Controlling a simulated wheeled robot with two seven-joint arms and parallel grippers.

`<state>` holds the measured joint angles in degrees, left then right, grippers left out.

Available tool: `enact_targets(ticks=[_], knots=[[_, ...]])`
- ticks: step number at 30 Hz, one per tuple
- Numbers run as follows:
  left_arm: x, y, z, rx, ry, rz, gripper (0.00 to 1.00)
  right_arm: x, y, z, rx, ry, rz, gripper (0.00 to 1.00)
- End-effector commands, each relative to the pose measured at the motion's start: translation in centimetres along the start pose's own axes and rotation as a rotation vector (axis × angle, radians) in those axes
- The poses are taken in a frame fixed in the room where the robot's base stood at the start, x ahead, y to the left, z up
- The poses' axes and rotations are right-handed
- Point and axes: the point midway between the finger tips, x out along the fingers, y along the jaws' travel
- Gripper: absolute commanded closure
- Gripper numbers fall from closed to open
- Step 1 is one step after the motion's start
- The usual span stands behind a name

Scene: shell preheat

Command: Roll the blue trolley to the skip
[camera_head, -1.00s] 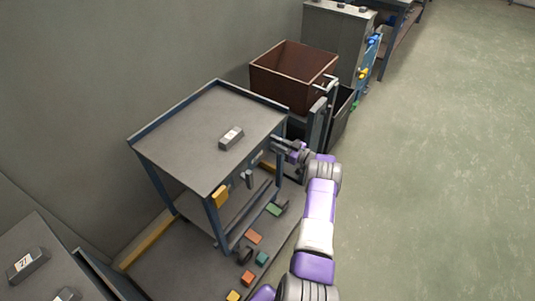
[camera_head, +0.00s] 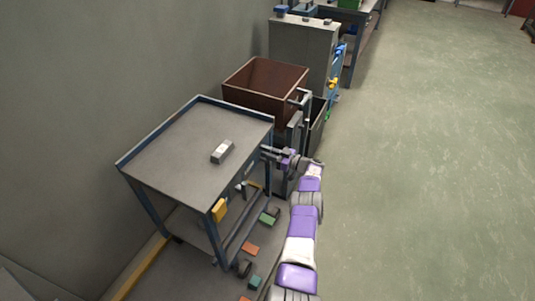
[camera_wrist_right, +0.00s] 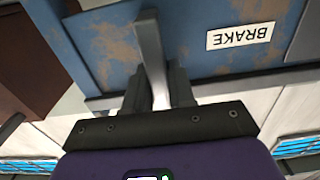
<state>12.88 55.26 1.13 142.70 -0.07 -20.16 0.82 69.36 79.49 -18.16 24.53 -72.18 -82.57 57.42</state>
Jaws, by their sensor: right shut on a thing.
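The blue trolley (camera_head: 160,153) has a grey top with a blue rim and stands along the wall. A grey ingot-like block with a pale label (camera_head: 222,151) lies on its top. My right gripper (camera_head: 267,151) is at the trolley's right side, near the far corner. In the right wrist view it is shut on a grey upright lever (camera_wrist_right: 151,45), in front of a worn blue panel with a BRAKE label (camera_wrist_right: 240,36). A brown open-topped bin (camera_head: 262,100), possibly the skip, stands just beyond the trolley. My left gripper is out of view.
A grey cabinet (camera_head: 302,50) stands behind the bin, with a bench beyond. Orange and green blocks (camera_head: 250,249) lie low beside the trolley's wheels. A yellow strip (camera_head: 140,265) runs near the wall. The floor (camera_head: 430,170) at right is clear.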

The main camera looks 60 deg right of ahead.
Motion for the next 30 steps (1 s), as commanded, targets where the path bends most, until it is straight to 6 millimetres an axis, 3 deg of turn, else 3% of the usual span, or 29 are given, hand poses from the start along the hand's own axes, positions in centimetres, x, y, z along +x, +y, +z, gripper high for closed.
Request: enact_targets(ticks=[4, 5, 9, 19, 30], knots=[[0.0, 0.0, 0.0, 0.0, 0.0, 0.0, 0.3, -0.2, 0.1, 0.2, 0.001, -0.006, 0.004, 1.0], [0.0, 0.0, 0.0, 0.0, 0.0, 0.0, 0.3, -0.2, 0.1, 0.2, 0.001, -0.006, 0.004, 0.75], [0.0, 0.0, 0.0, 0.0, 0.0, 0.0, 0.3, -0.2, 0.1, 0.1, 0.001, -0.004, 0.003, 0.55], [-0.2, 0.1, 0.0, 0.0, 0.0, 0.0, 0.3, -0.5, 0.1, 0.0, 0.0, -0.002, 0.002, 0.55], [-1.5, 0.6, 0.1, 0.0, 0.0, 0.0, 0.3, -6.2, 0.1, -0.1, 0.001, -0.003, 0.005, 0.55]])
